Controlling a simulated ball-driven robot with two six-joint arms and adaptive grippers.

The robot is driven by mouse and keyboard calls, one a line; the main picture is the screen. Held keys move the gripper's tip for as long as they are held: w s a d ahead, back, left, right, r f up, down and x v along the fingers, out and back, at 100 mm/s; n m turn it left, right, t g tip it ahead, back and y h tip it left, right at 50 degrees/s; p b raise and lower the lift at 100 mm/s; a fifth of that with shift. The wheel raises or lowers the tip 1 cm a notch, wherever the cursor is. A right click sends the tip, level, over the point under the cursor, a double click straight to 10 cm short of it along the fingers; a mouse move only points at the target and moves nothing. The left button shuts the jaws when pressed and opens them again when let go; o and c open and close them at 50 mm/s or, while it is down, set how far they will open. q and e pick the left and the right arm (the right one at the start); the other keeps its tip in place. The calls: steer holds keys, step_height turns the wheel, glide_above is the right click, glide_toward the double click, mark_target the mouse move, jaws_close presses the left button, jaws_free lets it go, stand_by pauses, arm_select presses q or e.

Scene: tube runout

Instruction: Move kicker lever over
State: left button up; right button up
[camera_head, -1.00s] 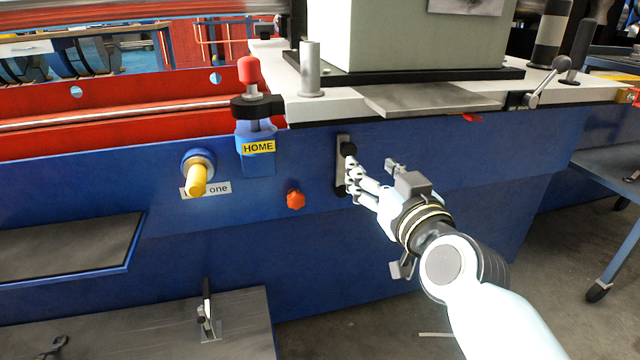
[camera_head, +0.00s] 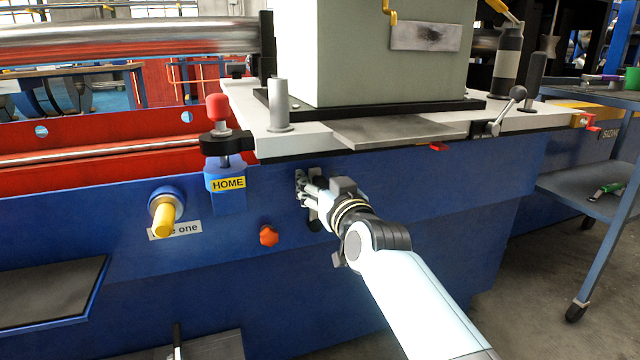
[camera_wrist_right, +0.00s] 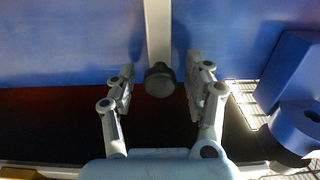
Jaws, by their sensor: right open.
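A black round knob (camera_wrist_right: 160,79) sits on a grey upright bar (camera_wrist_right: 158,30) on the blue machine face; I take it to be the kicker lever. In the right wrist view it lies between the two fingers of my right gripper, which is open, with gaps visible on both sides. In the head view my right gripper (camera_head: 305,187) is at the blue front panel and largely hides the knob and its slotted plate. My left gripper is not in view.
A red-topped HOME plunger (camera_head: 217,108), a yellow handle (camera_head: 164,220) and an orange knob (camera_head: 269,236) are on the panel to the left. A steel shelf plate (camera_head: 390,133) overhangs above. A ball-ended lever (camera_head: 508,105) is at the upper right.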

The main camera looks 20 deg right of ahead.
jaws_close()
stand_by(0.3)
